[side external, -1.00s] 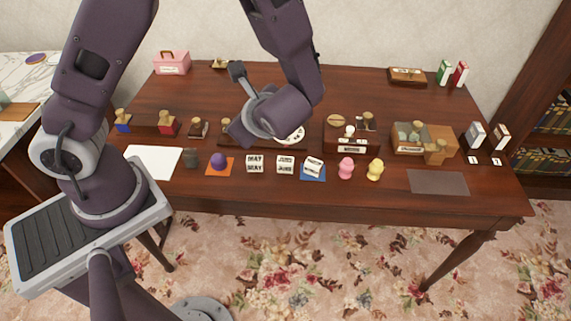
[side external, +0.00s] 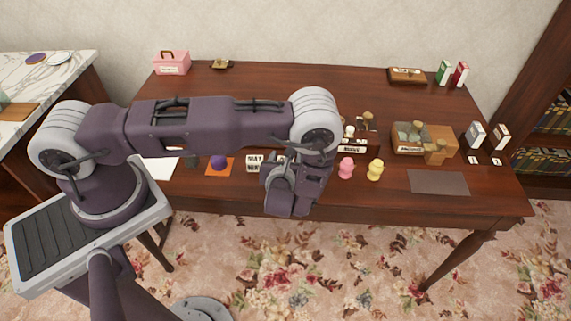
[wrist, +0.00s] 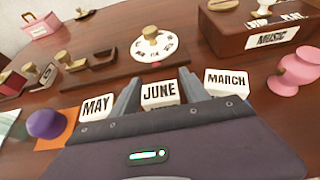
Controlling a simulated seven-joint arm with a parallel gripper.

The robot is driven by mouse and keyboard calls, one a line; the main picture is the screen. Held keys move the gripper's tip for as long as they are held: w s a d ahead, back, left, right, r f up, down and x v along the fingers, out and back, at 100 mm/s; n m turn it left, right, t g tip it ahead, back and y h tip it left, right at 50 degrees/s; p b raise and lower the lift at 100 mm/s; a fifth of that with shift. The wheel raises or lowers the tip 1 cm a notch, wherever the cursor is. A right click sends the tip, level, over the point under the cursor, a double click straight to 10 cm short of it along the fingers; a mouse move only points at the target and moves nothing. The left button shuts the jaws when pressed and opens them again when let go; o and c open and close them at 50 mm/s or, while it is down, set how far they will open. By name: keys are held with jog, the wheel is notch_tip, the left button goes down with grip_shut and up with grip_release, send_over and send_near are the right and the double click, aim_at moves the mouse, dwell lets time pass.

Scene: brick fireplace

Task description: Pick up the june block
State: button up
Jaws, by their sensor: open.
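The june block (wrist: 160,93) is a white block with "JUNE" in black. In the wrist view it stands between the two fingers of my gripper (wrist: 157,92), which is open with one finger on each side of it. I cannot tell whether the fingers touch it. The may block (wrist: 97,107) stands just left of the left finger; it also shows in the side view (side external: 254,163). The march block (wrist: 226,82) stands just right of the right finger. In the side view my arm hides the june block and the march block.
A purple knob piece (wrist: 45,124) on an orange card is at the left. Pink (side external: 346,168) and yellow (side external: 375,169) figures stand to the right. A wooden box labelled MUSIC (wrist: 260,30) and a round dial (wrist: 153,46) are behind the blocks.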

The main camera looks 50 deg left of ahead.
jog(key=shift+w+a+f, duration=0.3)
jog(key=shift+w+a, duration=0.15)
jog(key=shift+c, duration=0.4)
